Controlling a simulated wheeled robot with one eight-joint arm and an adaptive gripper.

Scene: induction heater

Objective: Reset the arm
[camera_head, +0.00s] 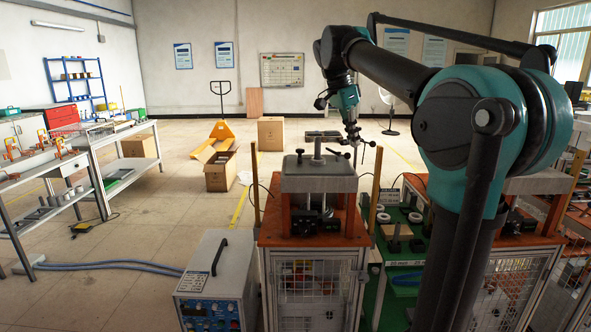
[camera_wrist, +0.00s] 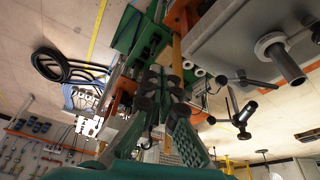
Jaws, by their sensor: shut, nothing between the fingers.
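My arm rises along the right of the head view and bends over to the left. Its wrist points down, with my gripper (camera_head: 354,138) above the right side of the heater press (camera_head: 318,183). In the wrist view my gripper (camera_wrist: 160,84) shows dark fingertip pads close together, with nothing held. The press has a grey top block and a metal post on an orange stand (camera_head: 312,238). In the wrist view the grey block (camera_wrist: 235,42) and its post (camera_wrist: 281,60) lie at upper right, apart from the fingers.
A white control box (camera_head: 217,285) stands left of the orange stand. A green bench (camera_head: 398,262) with white rings is to its right, partly hidden by my arm. A grey workbench (camera_head: 95,140) is at left. Open cartons and a yellow pallet truck (camera_head: 214,142) stand behind.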

